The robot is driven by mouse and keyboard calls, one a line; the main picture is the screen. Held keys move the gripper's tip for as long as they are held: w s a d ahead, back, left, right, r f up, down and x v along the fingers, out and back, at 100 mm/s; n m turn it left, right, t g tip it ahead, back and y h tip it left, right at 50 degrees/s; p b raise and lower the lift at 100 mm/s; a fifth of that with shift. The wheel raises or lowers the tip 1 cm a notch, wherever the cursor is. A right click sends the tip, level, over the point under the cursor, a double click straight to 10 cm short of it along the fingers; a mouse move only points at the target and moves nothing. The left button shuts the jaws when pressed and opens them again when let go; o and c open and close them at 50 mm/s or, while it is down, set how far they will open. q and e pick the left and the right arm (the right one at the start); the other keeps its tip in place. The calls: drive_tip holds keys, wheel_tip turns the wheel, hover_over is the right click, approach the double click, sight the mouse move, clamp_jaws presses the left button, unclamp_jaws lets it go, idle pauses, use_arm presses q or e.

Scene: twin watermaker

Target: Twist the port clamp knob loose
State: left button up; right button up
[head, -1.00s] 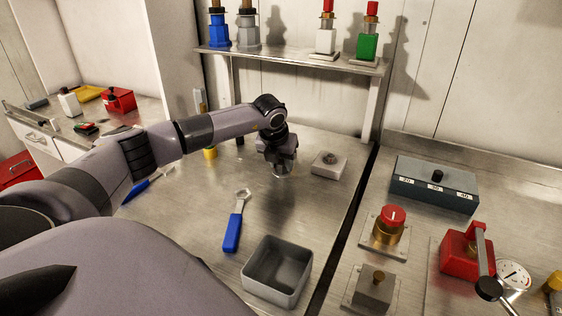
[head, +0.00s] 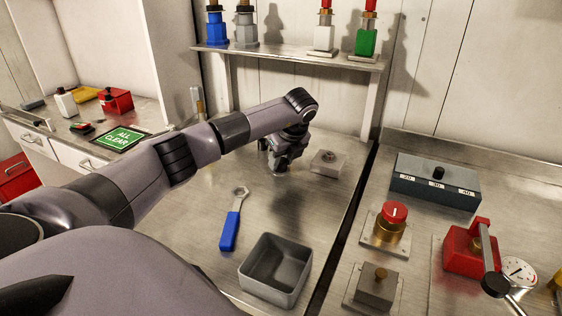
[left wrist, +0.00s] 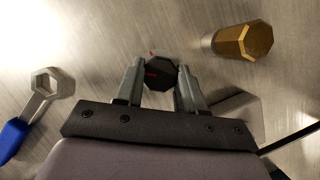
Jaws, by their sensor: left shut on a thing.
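My left gripper (head: 278,170) reaches low over the middle of the steel bench, beside a small pale block (head: 328,162). In the left wrist view its fingers (left wrist: 159,82) are on both sides of a black, many-sided knob (left wrist: 160,74) with a small red mark, and are shut on it. This looks like the port clamp knob. In the head view the knob is hidden by my gripper. I cannot tell how loose it is. My right gripper is not in view.
A blue-handled wrench (head: 233,220) and an open grey bin (head: 276,268) lie nearer on the bench. At right are a red-topped valve (head: 393,215) and a grey dial box (head: 437,182). A shelf (head: 290,58) crosses the back.

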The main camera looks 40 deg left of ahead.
use_arm(q)
drive_tip(key=n+g, duration=0.1)
drive_tip(key=n, duration=0.2)
drive_tip(key=n+g+b, duration=0.1)
drive_tip(key=n, duration=0.2)
drive_tip(key=shift+w+g, duration=0.2)
drive_tip(key=shift+g, duration=0.1)
drive_tip(key=shift+r+n, duration=0.1)
drive_tip(key=shift+n, duration=0.3)
drive_tip(key=o, duration=1)
drive_tip(key=shift+o, duration=0.2)
drive_tip(key=b+v, duration=0.1)
drive_tip(key=v, duration=0.5)
drive_tip(key=shift+d+r, duration=0.2)
drive_tip(key=shift+r, duration=0.25)
